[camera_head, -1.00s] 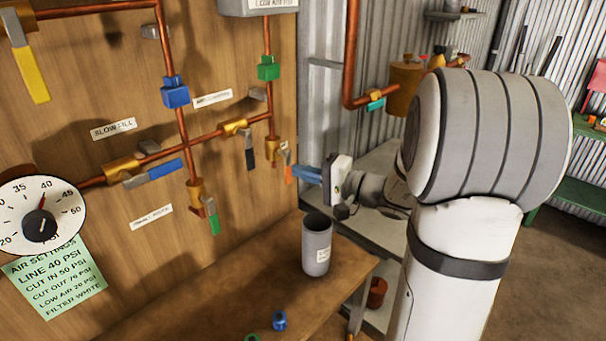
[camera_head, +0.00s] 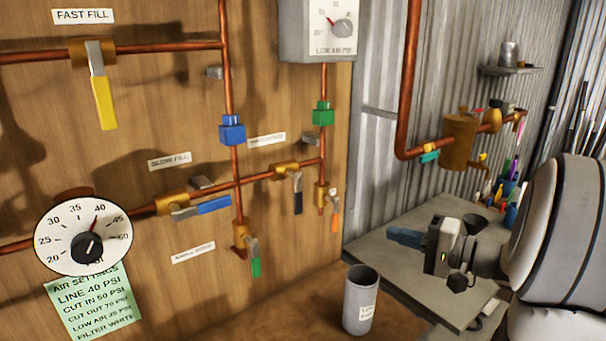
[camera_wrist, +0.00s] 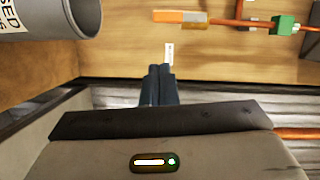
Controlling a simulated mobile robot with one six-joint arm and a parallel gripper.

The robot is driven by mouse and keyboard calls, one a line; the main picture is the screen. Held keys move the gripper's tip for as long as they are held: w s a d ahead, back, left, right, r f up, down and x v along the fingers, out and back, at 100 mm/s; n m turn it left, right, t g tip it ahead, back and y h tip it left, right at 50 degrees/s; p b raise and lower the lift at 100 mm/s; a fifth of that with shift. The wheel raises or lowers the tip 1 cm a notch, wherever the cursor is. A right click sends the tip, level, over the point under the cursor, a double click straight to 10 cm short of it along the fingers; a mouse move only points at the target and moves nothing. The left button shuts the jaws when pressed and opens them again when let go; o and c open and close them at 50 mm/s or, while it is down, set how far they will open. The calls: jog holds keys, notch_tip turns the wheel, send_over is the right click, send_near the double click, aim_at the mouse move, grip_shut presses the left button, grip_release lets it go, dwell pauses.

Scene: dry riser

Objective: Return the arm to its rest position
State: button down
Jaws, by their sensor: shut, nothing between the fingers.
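My gripper (camera_head: 396,236) is at the right in the head view, its blue fingers pointing left over the grey bench. Its fingers are shut with nothing between them, and they also show together in the wrist view (camera_wrist: 159,85). The grey cylinder (camera_head: 360,302) with a label stands upright on the wooden bench, below and left of my gripper, apart from it. The orange-handled valve (camera_head: 334,220) is on the board to the left of my fingers, with a clear gap between.
The wooden board carries copper pipes, a yellow-handled valve (camera_head: 102,98), a dial gauge (camera_head: 83,236) and a grey gauge box (camera_head: 318,40). A brass vessel (camera_head: 459,142) hangs on the pipe behind my gripper. The grey bench (camera_head: 385,262) lies below my gripper.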

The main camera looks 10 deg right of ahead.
jog(key=s+a+f+n+g+h+p, duration=0.1)
jog(key=s+a+f+n+g+h, duration=0.15)
jog(key=s+a+g, duration=0.35)
jog(key=s+a+f+n+g+h+p, duration=0.1)
jog(key=s+a+f+n+g+h, duration=0.2)
jog(key=s+a, duration=0.45)
jog(key=s+h, duration=0.1)
jog(key=h, duration=0.1)
jog(key=s+d+n+h+p, duration=0.1)
jog(key=h, duration=0.1)
jog(key=s+d+f+n+h, duration=0.1)
jog(key=h, duration=0.2)
jog(key=shift+s+p, duration=0.3)
jog(key=shift+s, duration=0.05)
